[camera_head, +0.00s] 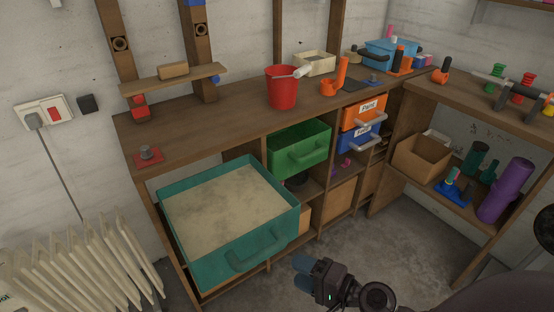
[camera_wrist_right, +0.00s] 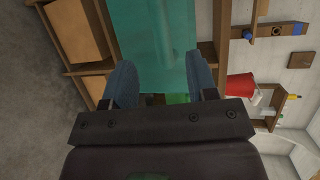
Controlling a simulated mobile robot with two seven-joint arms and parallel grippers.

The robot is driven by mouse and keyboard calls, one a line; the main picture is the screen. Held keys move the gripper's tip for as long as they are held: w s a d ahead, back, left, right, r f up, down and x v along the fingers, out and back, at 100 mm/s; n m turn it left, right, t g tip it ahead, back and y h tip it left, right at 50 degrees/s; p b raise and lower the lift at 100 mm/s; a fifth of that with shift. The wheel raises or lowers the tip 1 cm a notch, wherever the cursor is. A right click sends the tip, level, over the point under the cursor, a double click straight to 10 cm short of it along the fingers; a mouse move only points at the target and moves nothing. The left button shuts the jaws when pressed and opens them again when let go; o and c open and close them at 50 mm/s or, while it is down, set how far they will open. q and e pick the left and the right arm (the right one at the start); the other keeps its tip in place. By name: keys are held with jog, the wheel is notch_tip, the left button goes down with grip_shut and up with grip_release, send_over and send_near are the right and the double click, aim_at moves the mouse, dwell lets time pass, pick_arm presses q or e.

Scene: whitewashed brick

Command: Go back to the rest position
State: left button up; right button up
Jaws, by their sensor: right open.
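My right gripper (camera_head: 306,270) shows at the lower middle of the head view, in the air in front of the workbench and to the right of the teal drawer. In the right wrist view its two blue fingers (camera_wrist_right: 162,88) stand apart with nothing held between them. The teal drawer (camera_head: 240,262) shows beyond the fingertips in the wrist view (camera_wrist_right: 150,40). My left gripper is not in view.
The teal drawer, full of sand-coloured material, and a green drawer (camera_head: 300,155) stick out from the workbench (camera_head: 200,128). A red bucket (camera_head: 283,90) stands on top. A radiator (camera_head: 85,265) is at the left. The floor (camera_head: 400,245) right of my gripper is clear.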

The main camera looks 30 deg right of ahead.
pick_arm(q)
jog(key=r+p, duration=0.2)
jog(key=p, duration=0.1)
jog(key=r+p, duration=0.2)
jog(key=p, duration=0.1)
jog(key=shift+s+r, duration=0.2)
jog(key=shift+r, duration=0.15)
pick_arm(e)
jog(key=s+d+f+n+g+h, duration=0.2)
jog(key=s+n+h, duration=0.4)
jog(key=s+n, duration=0.5)
jog(key=f+n+g, duration=0.1)
jog(key=n, duration=0.3)
jog(key=shift+s+h, duration=0.15)
jog(key=shift+h, duration=0.15)
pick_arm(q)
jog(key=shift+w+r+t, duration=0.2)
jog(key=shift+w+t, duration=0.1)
pick_arm(e)
jog(key=shift+r, duration=0.1)
